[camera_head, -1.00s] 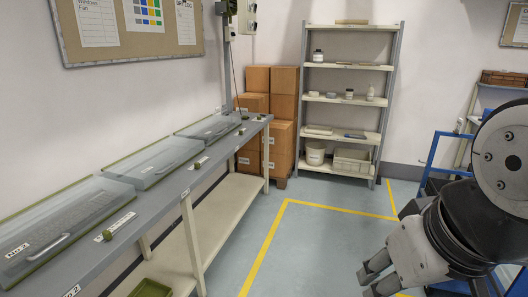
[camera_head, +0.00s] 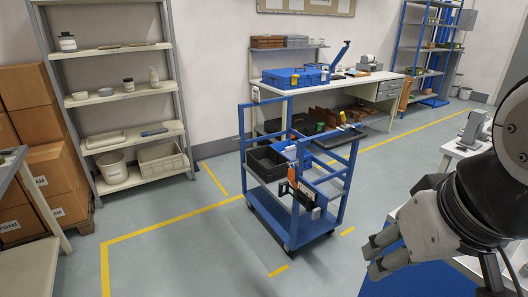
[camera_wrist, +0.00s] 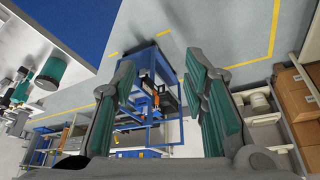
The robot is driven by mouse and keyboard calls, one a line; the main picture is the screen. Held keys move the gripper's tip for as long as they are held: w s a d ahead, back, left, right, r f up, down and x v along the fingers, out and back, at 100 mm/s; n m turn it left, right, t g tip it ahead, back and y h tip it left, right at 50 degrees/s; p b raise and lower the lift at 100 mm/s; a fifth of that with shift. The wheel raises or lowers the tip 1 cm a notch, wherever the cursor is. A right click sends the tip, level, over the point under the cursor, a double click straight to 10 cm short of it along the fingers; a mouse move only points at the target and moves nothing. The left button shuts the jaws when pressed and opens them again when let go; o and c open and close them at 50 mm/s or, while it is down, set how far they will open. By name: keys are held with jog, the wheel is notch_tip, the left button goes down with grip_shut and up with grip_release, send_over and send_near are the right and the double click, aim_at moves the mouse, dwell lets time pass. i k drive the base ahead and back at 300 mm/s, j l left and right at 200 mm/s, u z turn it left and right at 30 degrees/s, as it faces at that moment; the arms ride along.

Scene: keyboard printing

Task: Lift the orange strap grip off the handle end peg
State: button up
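A small orange piece (camera_head: 293,172), probably the strap grip, shows at the near upper side of a blue cart (camera_head: 262,208) in the middle of the head view. A black part is beside it; the peg is too small to make out. An orange spot (camera_wrist: 155,125) also shows small in the wrist view, far beyond my fingers. My gripper (camera_head: 371,257) is at the lower right of the head view, well apart from the cart. In the wrist view my gripper (camera_wrist: 160,65) has its green-padded fingers wide apart with nothing between them.
A shelf rack (camera_head: 124,92) and cardboard boxes (camera_head: 48,172) stand at the left. A workbench (camera_head: 345,84) with a blue case (camera_head: 296,77) is behind the cart. A white table (camera_head: 451,160) is close at the right. Grey floor (camera_head: 205,250) is free before the cart.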

aim_at(292, 174)
jog(key=i+j+z, duration=0.1)
jog(key=j, duration=0.15)
jog(key=i+j+z, duration=0.25)
jog(key=i+j, duration=0.2)
jog(key=j, duration=0.2)
jog(key=i+j+z, duration=0.3)
jog(key=i+j, duration=0.15)
jog(key=j, duration=0.3)
jog(key=i+j+z, duration=0.1)
jog(key=j, duration=0.3)
jog(key=i+j+z, duration=0.15)
jog(key=j, duration=0.25)
jog(key=i, duration=0.1)
